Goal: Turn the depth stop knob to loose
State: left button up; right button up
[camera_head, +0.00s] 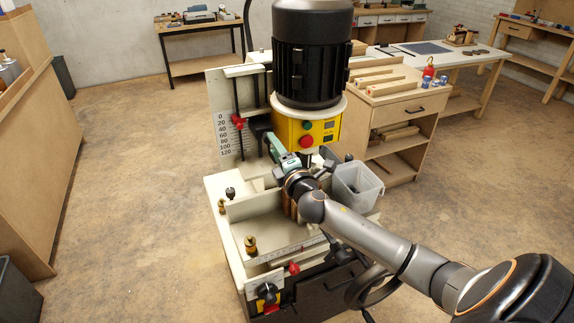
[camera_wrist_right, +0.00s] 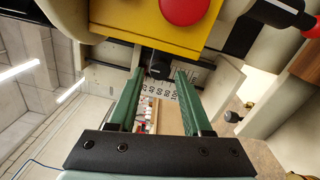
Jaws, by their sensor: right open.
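A black round knob (camera_wrist_right: 159,66), which seems to be the depth stop knob, shows in the right wrist view below the yellow control box (camera_wrist_right: 150,25), in front of the numbered depth scale (camera_wrist_right: 158,89). My right gripper (camera_wrist_right: 158,76) is open, its two green fingers apart, one on each side of the knob in the picture. I cannot tell whether they touch it. In the head view my right gripper (camera_head: 270,141) is left of and below the yellow box (camera_head: 305,130), and the knob is not clearly visible there. The scale plate (camera_head: 226,135) is to its left. My left gripper is out of view.
The red stop button (camera_wrist_right: 183,8) is close above the fingers in the wrist view. The black motor (camera_head: 312,55) stands above the box. A clear plastic bin (camera_head: 357,188) is right of my wrist. Red clamp parts (camera_head: 237,121) sit beside the scale.

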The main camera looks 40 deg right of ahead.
jog(key=b+v, duration=0.1)
jog(key=v, duration=0.8)
jog(key=shift+s+a, duration=0.1)
jog(key=s+a+f+m+g+y, duration=0.2)
jog(key=s+a+f+m+g, duration=0.15)
jog(key=f, duration=0.65)
jog(key=s+a+f+m+g+y, duration=0.1)
jog(key=s+a+f+m+g, duration=0.2)
jog(key=f, duration=0.6)
jog(key=s+a+f+m+g+y, duration=0.2)
jog(key=s+a+f+m+y, duration=0.1)
jog(key=s+a+f+m, duration=0.5)
jog(key=s+a+f, duration=0.3)
jog(key=s+a, duration=0.1)
jog(key=s, duration=0.3)
jog(key=shift+a+f+m+y, duration=0.25)
jog(key=shift+m+y, duration=0.05)
jog(key=shift+m, duration=0.05)
jog(key=shift+s, duration=0.1)
